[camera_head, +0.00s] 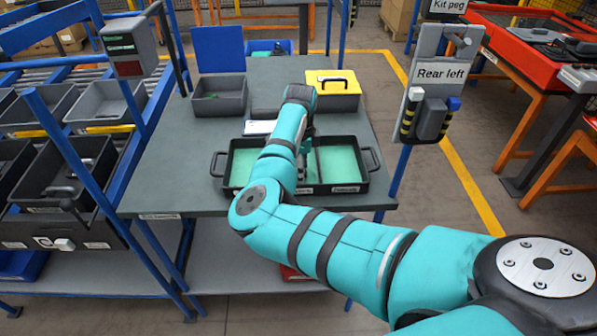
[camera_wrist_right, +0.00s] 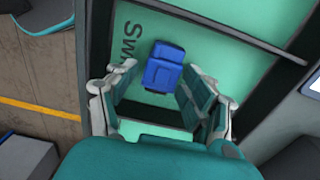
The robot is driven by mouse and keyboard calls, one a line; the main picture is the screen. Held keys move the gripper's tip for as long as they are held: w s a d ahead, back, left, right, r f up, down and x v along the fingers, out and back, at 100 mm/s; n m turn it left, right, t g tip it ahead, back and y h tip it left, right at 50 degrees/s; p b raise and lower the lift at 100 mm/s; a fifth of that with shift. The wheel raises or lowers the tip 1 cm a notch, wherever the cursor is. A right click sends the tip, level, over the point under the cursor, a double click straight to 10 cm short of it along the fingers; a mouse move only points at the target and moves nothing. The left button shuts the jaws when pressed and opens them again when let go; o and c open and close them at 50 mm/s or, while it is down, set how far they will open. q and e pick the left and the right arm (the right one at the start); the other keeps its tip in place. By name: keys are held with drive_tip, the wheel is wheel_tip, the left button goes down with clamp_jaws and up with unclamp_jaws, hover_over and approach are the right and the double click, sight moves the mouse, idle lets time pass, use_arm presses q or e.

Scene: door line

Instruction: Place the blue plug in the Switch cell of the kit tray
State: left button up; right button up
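The black kit tray (camera_head: 322,189) lies on the table, with green-floored cells either side of a divider. In the right wrist view, the blue plug (camera_wrist_right: 164,68) rests on a green cell floor (camera_wrist_right: 215,45) beside dark letters beginning "Sw". My right gripper (camera_wrist_right: 163,85) is open over that cell, with its fingers apart on either side of the plug; I see no firm grip on it. In the head view my right arm covers part of the tray and hides the plug. My left gripper is not in view.
A grey bin (camera_head: 219,96) and a yellow-lidded box (camera_head: 333,84) stand at the back of the table (camera_head: 165,165). A post with a "Rear left" panel (camera_head: 430,98) rises at right. Bins on a rack stand left. Tray walls and the divider (camera_wrist_right: 225,25) border the gripper.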

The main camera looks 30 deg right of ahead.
wheel_tip(320, 180, up, 12)
drive_tip(key=b, duration=0.1)
drive_tip(key=shift+w, duration=0.1)
drive_tip(key=shift+f, duration=0.15)
idle(0.5)
